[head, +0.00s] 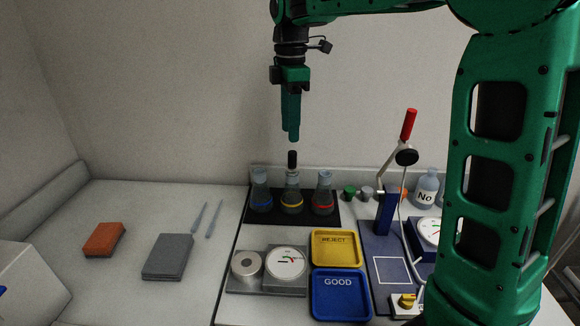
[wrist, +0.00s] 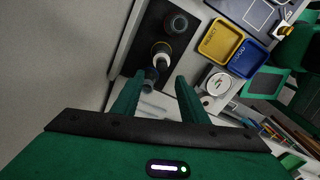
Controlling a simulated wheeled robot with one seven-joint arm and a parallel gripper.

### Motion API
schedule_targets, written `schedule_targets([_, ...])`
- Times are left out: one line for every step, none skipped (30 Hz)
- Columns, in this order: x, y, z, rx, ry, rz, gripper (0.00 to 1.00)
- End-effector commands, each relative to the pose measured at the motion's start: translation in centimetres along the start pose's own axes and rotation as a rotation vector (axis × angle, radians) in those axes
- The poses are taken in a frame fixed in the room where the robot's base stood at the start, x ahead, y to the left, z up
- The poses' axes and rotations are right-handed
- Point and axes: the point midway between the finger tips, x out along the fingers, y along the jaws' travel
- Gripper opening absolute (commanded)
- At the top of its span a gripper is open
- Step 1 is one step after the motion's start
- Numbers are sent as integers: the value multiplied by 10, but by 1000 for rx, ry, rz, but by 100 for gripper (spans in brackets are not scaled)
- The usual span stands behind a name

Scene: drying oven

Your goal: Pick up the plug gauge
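No part is clearly marked as the plug gauge. A short black upright cylinder (head: 292,159) rises from the mouth of the middle flask, the one with a yellow band (head: 292,203); it may be the gauge's handle or a stopper. In the wrist view the black cylinder (wrist: 160,48) shows at that flask. My gripper (head: 289,135) points down just above the cylinder, apart from it. In the wrist view my gripper (wrist: 160,78) has its two fingers spread with nothing between them. The cylinder's lower end is hard to make out.
Flasks with blue (head: 261,200) and red (head: 323,204) bands stand close on either side on a black mat (head: 335,220). In front are a metal ring and dial block (head: 268,291), a yellow REJECT tray (head: 337,265) and a blue GOOD tray (head: 340,315).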

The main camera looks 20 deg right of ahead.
Motion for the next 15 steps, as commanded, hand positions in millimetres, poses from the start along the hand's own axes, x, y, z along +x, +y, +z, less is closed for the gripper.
schedule_targets([9,0,4,6,0,-2,40])
schedule_targets([13,0,5,7,-1,-3,40])
schedule_targets([18,0,6,9,0,-2,40])
schedule_targets([21,0,7,10,0,-1,40])
schedule_targets([24,0,8,11,0,-2,40])
schedule_targets([28,0,8,13,0,-2,40])
schedule_targets([29,0,9,14,0,-1,40])
schedule_targets([30,1,9,14,0,0,40])
schedule_targets([32,1,10,15,0,0,40])
schedule_targets([34,0,10,16,0,0,40])
schedule_targets([36,0,10,16,0,-1,40])
schedule_targets([40,0,11,17,0,-2,40])
schedule_targets([44,-1,11,17,0,-2,40])
schedule_targets([48,-1,11,18,0,-2,40])
schedule_targets([54,-2,10,17,-1,-3,40])
